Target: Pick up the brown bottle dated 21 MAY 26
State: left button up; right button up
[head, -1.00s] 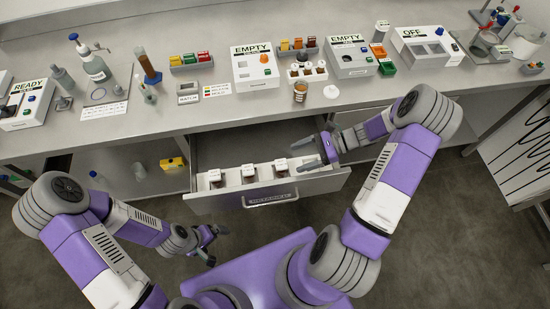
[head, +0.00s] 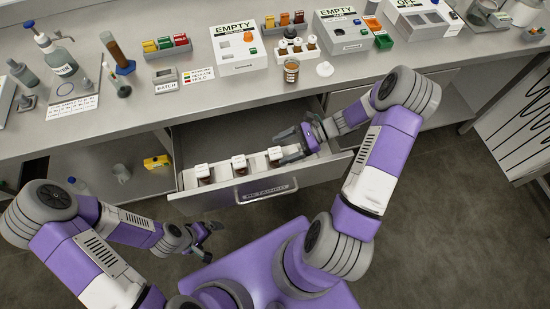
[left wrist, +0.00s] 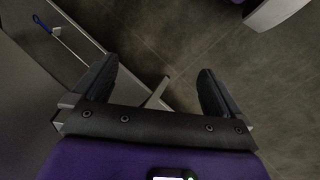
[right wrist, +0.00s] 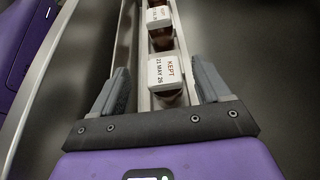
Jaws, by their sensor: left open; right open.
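The brown bottle dated 21 MAY 26 (right wrist: 165,75) stands in the right wrist view with a white cap marked "KEPT 21 MAY 26" in red and black. In the head view the rightmost bottle (head: 275,155) of the drawer row is beside my right gripper (head: 283,145). My right gripper is open; in its wrist view the bottle shows between and just beyond the fingers (right wrist: 159,70), with no visible grip. Two similar white-capped brown bottles (head: 239,164) (head: 204,173) stand left of it. My left gripper (head: 210,241) is open and empty, low in front of the drawer.
The bottles stand in a white rack inside the open drawer (head: 262,190). A yellow item (head: 156,162) lies on the shelf at left.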

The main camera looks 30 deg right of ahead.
aim_at(276, 152)
jog(key=b+x, duration=0.1)
jog(key=x, duration=0.1)
jog(key=b+x, duration=0.1)
jog(key=x, duration=0.1)
jog(key=shift+w+a+f, duration=0.15)
jog(key=shift+f, duration=0.4)
jog(key=shift+w+a, duration=0.1)
jog(key=shift+a, duration=0.2)
jog(key=shift+c, duration=0.2)
jog(key=c, duration=1.1)
